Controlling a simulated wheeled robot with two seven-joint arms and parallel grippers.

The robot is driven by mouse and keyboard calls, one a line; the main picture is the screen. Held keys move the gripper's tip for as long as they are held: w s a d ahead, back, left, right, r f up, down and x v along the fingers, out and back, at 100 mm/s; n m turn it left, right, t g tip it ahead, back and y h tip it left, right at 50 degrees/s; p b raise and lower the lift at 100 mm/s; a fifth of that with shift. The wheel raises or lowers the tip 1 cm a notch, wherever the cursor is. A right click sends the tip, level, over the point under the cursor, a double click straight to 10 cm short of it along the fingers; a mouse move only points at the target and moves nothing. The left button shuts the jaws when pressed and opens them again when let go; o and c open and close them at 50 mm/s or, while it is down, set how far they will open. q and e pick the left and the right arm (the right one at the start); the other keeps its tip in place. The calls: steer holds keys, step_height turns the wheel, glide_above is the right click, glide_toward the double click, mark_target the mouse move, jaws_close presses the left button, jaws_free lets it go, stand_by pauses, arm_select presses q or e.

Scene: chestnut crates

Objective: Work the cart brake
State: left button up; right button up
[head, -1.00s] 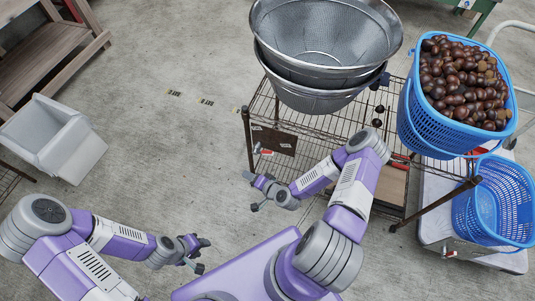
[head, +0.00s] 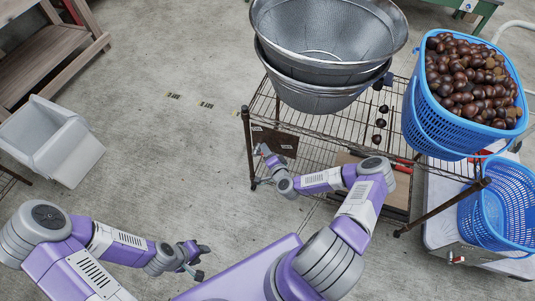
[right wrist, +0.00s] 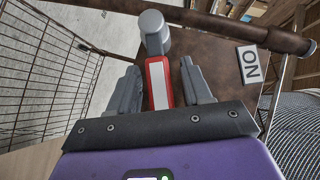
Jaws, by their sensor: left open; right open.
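The wire cart (head: 247,130) carries a brown brake plate (head: 285,145) on its near left end. The right wrist view shows the plate (right wrist: 215,60) with a white label (right wrist: 250,64) lettered N and O. A brake lever (right wrist: 157,80) with a red and white handle and grey knob stands out from it. My right gripper (right wrist: 161,82) is open, with one finger on each side of the lever and visible gaps. In the head view my right gripper (head: 264,160) covers the lever. My left gripper (head: 200,261) is open and empty over the floor.
Steel colanders (head: 325,95) and several chestnuts are on the cart's top shelf. A blue crate full of chestnuts (head: 425,125) stands at its right. A grey bin (head: 85,155) lies left; the floor between is clear.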

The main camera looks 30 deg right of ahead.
jaws_close()
stand_by(0.3)
